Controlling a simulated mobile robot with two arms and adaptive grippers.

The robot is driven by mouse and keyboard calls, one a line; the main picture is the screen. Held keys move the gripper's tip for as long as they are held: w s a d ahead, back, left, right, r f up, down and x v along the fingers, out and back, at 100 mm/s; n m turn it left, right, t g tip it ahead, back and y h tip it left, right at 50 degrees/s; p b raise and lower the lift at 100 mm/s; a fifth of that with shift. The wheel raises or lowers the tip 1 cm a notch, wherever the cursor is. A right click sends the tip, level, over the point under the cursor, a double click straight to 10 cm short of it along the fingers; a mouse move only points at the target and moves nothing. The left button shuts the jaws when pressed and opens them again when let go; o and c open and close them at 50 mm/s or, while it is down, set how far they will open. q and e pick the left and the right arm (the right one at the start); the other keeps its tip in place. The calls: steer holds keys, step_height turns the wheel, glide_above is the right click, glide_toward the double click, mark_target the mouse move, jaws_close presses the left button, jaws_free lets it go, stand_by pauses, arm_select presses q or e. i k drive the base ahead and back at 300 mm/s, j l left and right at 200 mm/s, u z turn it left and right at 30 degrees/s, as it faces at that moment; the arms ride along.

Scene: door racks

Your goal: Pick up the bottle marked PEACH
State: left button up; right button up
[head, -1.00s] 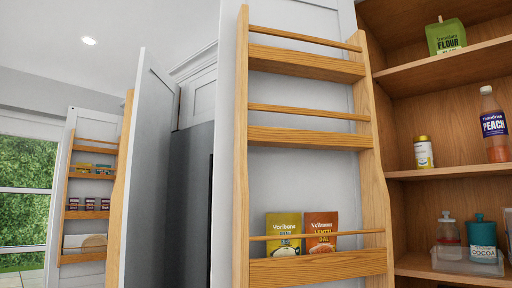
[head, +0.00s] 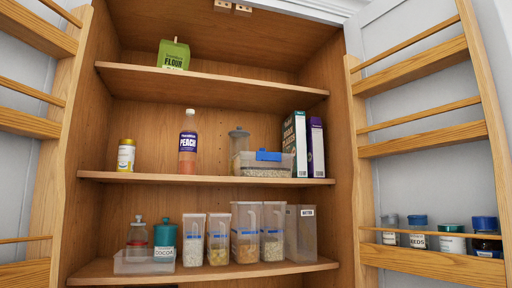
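The bottle marked PEACH (head: 188,146) stands upright on the middle shelf of the open wooden cupboard, left of centre. It has a pale cap, a dark blue label with white letters and pinkish-orange contents. Nothing covers it in the head view. Neither of my grippers shows in the head view.
On the same shelf (head: 120,177), a yellow-and-white can (head: 126,156) stands left of the bottle. A clear tub with a blue clip (head: 263,163) and two boxes (head: 302,146) stand right. The shelf above holds a green flour bag (head: 173,55). Door racks (head: 425,140) flank the opening.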

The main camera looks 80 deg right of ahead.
mark_target(188, 146)
steer(key=z, duration=2.15)
